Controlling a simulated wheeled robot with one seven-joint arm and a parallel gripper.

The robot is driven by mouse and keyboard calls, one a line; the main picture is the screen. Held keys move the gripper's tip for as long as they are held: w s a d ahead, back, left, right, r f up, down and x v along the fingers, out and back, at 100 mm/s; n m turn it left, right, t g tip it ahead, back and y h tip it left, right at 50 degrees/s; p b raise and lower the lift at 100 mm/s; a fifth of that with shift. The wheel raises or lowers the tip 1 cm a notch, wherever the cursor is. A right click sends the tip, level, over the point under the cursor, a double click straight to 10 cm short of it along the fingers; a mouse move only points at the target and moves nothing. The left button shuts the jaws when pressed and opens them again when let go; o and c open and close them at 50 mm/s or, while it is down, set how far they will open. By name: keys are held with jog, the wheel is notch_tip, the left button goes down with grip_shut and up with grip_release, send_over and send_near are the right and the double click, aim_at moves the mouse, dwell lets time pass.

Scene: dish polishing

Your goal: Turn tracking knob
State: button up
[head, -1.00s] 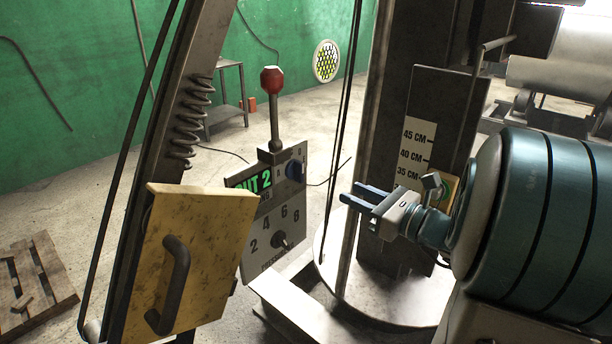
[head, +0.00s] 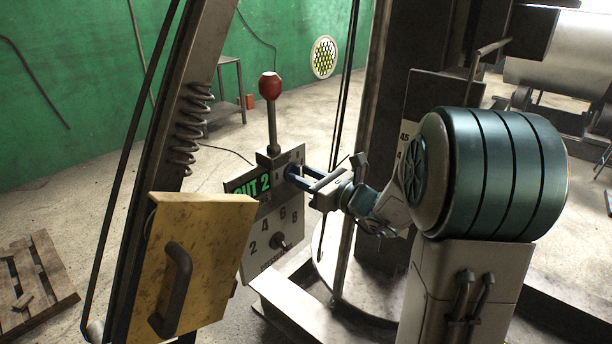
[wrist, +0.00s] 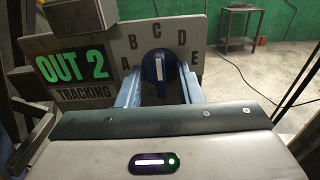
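The tracking knob (wrist: 158,68) is a round dark blue dial with a white pointer line. In the wrist view its line stands nearly upright, toward the letter C; letters A to E ring it. A green "OUT 2" display (wrist: 74,66) with the word TRACKING is left of it. In the head view the knob (head: 291,169) is at the panel's upper right, partly hidden by a finger. My gripper (wrist: 160,90) is open, with one blue finger at each side of the knob. I see gaps beside the knob and cannot tell any contact. The gripper (head: 298,174) reaches in from the right.
A red-topped lever (head: 270,110) rises from the panel top. The pressure knob (head: 279,241) sits lower on the same panel (head: 255,262). A yellow box with a handle (head: 205,225) stands in front at left. A dark machine column (head: 390,90) stands behind my arm.

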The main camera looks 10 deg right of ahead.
grip_shut()
jog(key=shift+f+n+b, duration=0.15)
jog(key=shift+n+b, duration=0.15)
jog(key=shift+b, duration=0.4)
jog(key=n+b, duration=0.7)
jog(key=b, duration=0.6)
jog(key=n+b, duration=0.8)
jog(key=b, duration=0.6)
jog(key=shift+s+a+f+b, duration=0.15)
jog(key=shift+a+b, duration=0.05)
jog(key=shift+b, duration=0.1)
jog(key=shift+n, duration=0.3)
